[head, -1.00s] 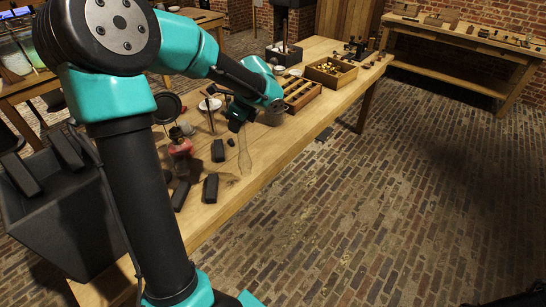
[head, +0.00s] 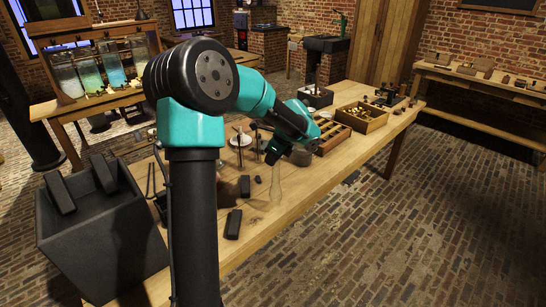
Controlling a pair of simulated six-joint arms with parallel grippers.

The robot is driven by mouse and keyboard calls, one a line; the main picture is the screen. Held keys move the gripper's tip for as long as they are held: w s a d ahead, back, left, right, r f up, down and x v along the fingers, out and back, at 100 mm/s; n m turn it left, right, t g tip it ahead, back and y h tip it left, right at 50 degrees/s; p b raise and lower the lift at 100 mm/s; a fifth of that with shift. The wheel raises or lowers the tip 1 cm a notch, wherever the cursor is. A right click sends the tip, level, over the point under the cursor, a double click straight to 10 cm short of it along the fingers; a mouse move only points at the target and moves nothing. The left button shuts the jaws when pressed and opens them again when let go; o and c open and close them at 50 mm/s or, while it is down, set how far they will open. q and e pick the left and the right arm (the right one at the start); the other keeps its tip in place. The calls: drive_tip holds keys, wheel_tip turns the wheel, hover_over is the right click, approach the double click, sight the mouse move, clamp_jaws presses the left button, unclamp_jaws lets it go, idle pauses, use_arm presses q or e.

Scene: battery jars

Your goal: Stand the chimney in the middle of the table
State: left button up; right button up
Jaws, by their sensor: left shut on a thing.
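The chimney (head: 276,186) is a tall clear glass tube, hard to see against the wood, near the front edge of the wooden table (head: 315,180) in the head view. It looks upright. My left gripper (head: 275,154) is at its upper end, shut on it. The gripper's dark fingers are partly hidden by my own wrist. Whether the chimney's foot touches the table I cannot tell. My right gripper is out of view.
Black blocks (head: 233,224) lie left of the chimney, with a small dark piece (head: 258,179) close by. A white dish (head: 241,140) stands behind. A wooden tray (head: 333,136) and a box of brass parts (head: 361,118) stand to the right. A dark bin (head: 105,235) is at left.

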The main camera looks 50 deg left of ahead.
use_arm(q)
drive_tip(key=w+a, duration=0.5)
drive_tip(key=a, duration=0.1)
drive_tip(key=shift+w+f, duration=0.15)
drive_tip(key=shift+f, duration=0.2)
drive_tip(key=shift+a, duration=0.15)
drive_tip(key=shift+w+a+f, duration=0.15)
drive_tip(key=shift+f, duration=0.75)
drive_tip(key=shift+w+a+f, duration=0.1)
drive_tip(key=shift+f, duration=0.95)
drive_tip(key=o, duration=0.9)
